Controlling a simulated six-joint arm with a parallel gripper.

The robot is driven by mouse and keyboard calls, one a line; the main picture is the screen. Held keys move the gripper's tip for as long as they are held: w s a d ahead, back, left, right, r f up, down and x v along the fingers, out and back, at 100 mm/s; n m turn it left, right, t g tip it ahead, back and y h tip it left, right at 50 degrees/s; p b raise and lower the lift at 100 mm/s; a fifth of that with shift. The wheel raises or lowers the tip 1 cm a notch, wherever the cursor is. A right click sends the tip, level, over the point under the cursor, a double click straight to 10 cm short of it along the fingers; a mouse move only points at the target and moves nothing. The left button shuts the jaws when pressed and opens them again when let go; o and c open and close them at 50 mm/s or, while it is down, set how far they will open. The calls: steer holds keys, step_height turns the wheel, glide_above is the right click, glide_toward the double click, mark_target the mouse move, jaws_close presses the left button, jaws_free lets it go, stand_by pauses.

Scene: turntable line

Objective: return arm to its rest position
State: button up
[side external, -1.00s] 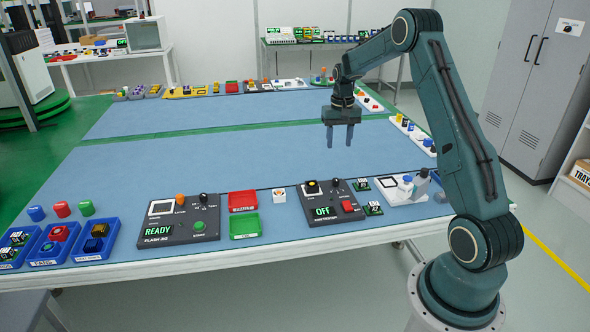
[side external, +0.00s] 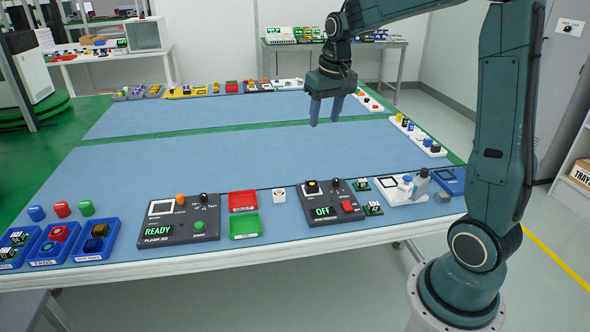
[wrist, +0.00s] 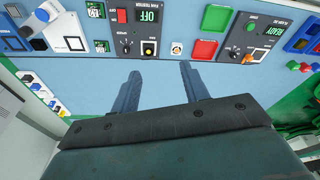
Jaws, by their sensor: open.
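My gripper (side external: 325,110) is open and empty, held in the air above the blue table surface (side external: 210,150), toward its far right part. Its two fingers point down with a gap between them. In the wrist view my gripper (wrist: 160,82) shows both fingers apart, with bare blue surface between them and nothing held. My arm reaches up from its base at the right and bends over to the left.
Near the front edge stand a flash jig (side external: 180,218) reading READY, a second device (side external: 330,203) reading OFF, red (side external: 243,201) and green (side external: 246,226) trays and several blue bins (side external: 97,240). White fixtures (side external: 417,137) line the right edge. The table's middle is clear.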

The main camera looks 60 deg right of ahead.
steer(key=s+a+r+n+t, duration=0.2)
steer(key=s+a+n, duration=0.3)
steer(key=s+a, duration=1.2)
steer(key=s+t, duration=0.1)
steer(key=s, duration=0.2)
steer(key=shift+r+t+y, duration=0.3)
steer(key=shift+y, duration=0.1)
